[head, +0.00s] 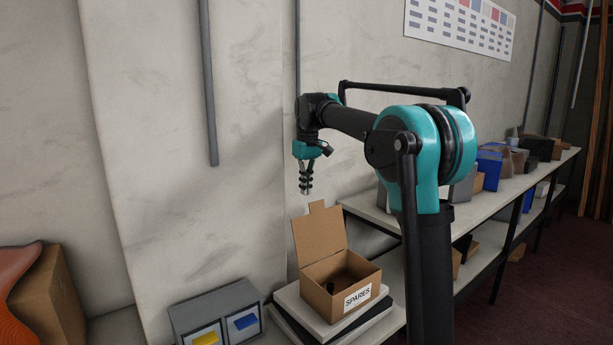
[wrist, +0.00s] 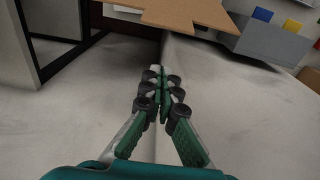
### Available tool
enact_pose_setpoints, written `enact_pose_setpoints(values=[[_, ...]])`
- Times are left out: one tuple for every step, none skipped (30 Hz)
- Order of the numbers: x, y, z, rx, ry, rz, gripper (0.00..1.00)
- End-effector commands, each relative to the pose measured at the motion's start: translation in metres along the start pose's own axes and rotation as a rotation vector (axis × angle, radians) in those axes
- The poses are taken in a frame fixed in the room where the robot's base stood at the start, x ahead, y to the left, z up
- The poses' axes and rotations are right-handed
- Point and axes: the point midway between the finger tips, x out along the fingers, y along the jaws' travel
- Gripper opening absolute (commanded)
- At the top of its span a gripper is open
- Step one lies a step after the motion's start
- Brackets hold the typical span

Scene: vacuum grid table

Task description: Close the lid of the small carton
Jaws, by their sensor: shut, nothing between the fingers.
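The small carton (head: 341,289) is brown cardboard with a white SPARES label on its front. It stands on the stacked slabs, its lid (head: 320,238) raised and tilted back, with a tab at the top edge. My gripper (head: 305,191) is shut and empty, pointing down, above and just behind the raised lid in the head view. In the wrist view the fingers of my gripper (wrist: 161,75) are together with nothing between them, and the lid with its tab (wrist: 182,14) shows beyond them at the top.
A grey drawer unit (head: 216,308) with yellow and blue fronts stands left of the carton. The carton rests on stacked white and black slabs (head: 300,304). A shelf (head: 500,195) with several boxes runs to the right. The wall is close behind.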

Motion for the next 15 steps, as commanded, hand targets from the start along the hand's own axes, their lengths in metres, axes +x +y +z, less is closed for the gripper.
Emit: enact_pose_setpoints(values=[[0.011, 0.0, 0.0, 0.0, 0.0, 0.0, 0.0], [0.017, 0.0, 0.0, 0.0, 0.0, 0.0, 0.0], [0.025, 0.0, 0.0, 0.0, 0.0, 0.0, 0.0], [0.03, 0.0, 0.0, 0.0, 0.0, 0.0, 0.0], [0.034, 0.0, 0.001, 0.0, 0.0, 0.0, 0.0], [0.028, 0.0, 0.01, 0.001, 0.0, 0.0, 0.0], [0.026, 0.0, 0.014, 0.001, 0.0, 0.0, 0.0], [0.025, 0.0, 0.018, 0.001, 0.0, 0.0, 0.0], [0.024, 0.0, 0.022, 0.001, 0.0, 0.0, 0.0], [0.022, 0.0, 0.025, 0.001, 0.0, 0.0, 0.0], [0.021, 0.0, 0.028, 0.001, 0.0, 0.0, 0.0], [0.02, 0.0, 0.031, 0.001, 0.0, 0.0, 0.0], [0.02, 0.0, 0.032, 0.001, 0.0, 0.0, 0.0], [0.019, 0.0, 0.034, 0.001, 0.0, 0.0, 0.0], [0.019, 0.0, 0.035, 0.001, 0.0, 0.0, 0.0]])
